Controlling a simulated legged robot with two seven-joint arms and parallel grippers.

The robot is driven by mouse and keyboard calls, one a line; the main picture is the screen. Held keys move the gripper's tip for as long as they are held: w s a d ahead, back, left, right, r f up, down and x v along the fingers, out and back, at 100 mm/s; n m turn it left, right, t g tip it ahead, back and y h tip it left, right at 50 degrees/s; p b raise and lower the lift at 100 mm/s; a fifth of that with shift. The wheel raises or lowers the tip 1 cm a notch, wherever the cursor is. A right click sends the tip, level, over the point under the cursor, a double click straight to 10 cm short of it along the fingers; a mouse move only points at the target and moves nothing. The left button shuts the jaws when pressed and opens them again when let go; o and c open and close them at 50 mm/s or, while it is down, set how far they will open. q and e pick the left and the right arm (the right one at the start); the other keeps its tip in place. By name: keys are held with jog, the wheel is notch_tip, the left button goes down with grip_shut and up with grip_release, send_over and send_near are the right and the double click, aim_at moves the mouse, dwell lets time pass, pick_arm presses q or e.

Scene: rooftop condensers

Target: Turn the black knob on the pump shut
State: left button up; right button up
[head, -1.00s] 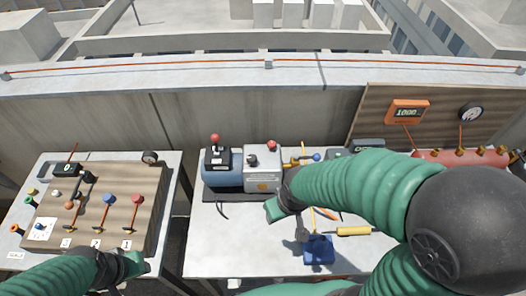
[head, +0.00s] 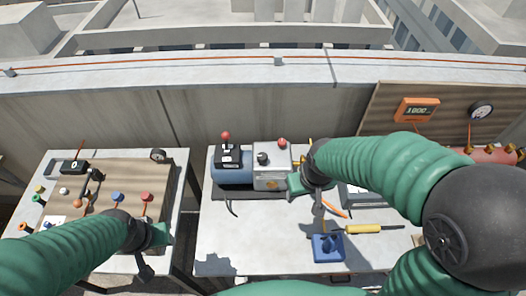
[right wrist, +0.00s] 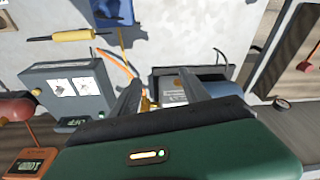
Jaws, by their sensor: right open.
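The pump has a blue body (head: 233,173) and a light grey box (head: 270,178) on the middle table. A black knob (head: 263,158) sits on the box's top left in the head view, with a red knob (head: 282,142) behind it. My right gripper (head: 295,184) is at the box's lower right corner, apart from the black knob. Its fingers are hard to make out there. In the right wrist view my right gripper (right wrist: 160,75) is open, with the pump's labelled grey side (right wrist: 172,88) behind its fingers. My left gripper (head: 155,236) is over the left table; its fingers are unclear.
A red-tipped lever (head: 225,136) stands on the pump. A blue block (head: 328,247) and a yellow-handled tool (head: 363,229) lie in front. A grey case (right wrist: 70,90) is beside the pump. A valve board (head: 120,180) is on the left table. The middle table's front left is clear.

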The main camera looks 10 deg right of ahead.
jog(key=w+a+r+p, duration=0.2)
jog(key=w+r, duration=0.4)
jog(key=w, duration=0.5)
notch_tip(320, 180, up, 5)
jog(key=g+p, duration=0.2)
send_over(262, 155)
jog(key=shift+n, duration=0.4)
notch_tip(262, 155, down, 16)
jog(key=p, duration=0.2)
jog(key=shift+f+p, duration=0.15)
jog(key=shift+p, duration=0.15)
grip_shut()
